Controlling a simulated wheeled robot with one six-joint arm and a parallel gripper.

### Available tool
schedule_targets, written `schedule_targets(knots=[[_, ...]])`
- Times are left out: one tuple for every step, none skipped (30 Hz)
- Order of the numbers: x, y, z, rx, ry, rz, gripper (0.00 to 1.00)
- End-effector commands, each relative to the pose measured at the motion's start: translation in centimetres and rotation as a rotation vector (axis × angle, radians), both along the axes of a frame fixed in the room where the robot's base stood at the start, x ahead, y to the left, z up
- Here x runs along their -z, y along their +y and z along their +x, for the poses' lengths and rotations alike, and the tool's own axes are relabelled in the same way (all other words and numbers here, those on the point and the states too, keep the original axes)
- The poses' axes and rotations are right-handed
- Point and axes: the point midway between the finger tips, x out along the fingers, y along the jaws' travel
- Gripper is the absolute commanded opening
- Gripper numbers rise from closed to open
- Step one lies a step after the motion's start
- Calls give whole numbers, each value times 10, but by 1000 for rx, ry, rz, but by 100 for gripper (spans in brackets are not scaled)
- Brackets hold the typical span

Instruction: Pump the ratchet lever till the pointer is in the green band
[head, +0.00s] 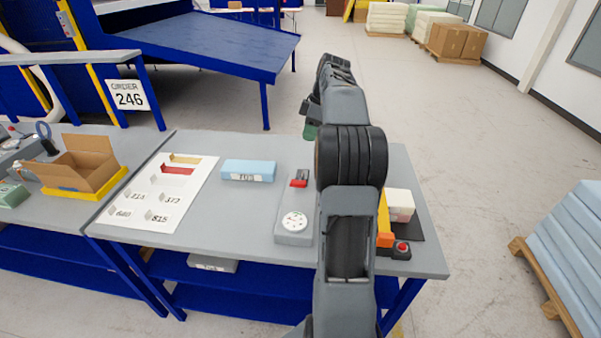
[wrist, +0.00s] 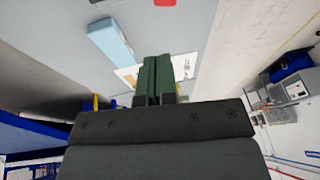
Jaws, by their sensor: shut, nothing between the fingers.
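The ratchet device (head: 292,225) is a grey body on the table, with a round white dial (head: 294,221) at its near end. The dial is too small to read the pointer or the green band. The red lever (head: 299,179) stands at the device's far end; a red piece (wrist: 165,2) also shows at the top edge of the wrist view. My gripper (wrist: 158,62) has green fingers, shut together and empty. In the head view its green tip (head: 309,131) shows beyond the table's far edge in the picture, apart from the lever. My arm hides part of the table.
A light blue foam block (head: 248,170) lies left of the device. A white sheet (head: 150,190) with labels is further left. A red button box (head: 401,250), an orange piece (head: 385,239) and a pale block (head: 398,205) sit right of my arm. A cardboard box (head: 85,165) stands far left.

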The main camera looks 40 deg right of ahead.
Motion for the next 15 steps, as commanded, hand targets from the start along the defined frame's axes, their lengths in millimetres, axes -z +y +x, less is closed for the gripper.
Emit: schedule_targets(knots=[[5,2,0,-1,2,2,0],[8,3,1,-1,2,2,0],[13,5,1,-1,2,2,0],[17,6,1,-1,3,3,0],[22,8,2,-1,3,2,0],[29,10,3,-1,3,3,0],[34,11,4,-1,3,3,0],[40,13,4,-2,4,3,0],[48,16,5,-2,5,3,0],[53,17,6,-2,4,3,0],[58,19,6,-2,5,3,0],[65,21,7,-1,4,3,0],[71,23,7,0,4,2,0],[75,24,8,-1,4,3,0],[82,26,9,0,4,2,0]])
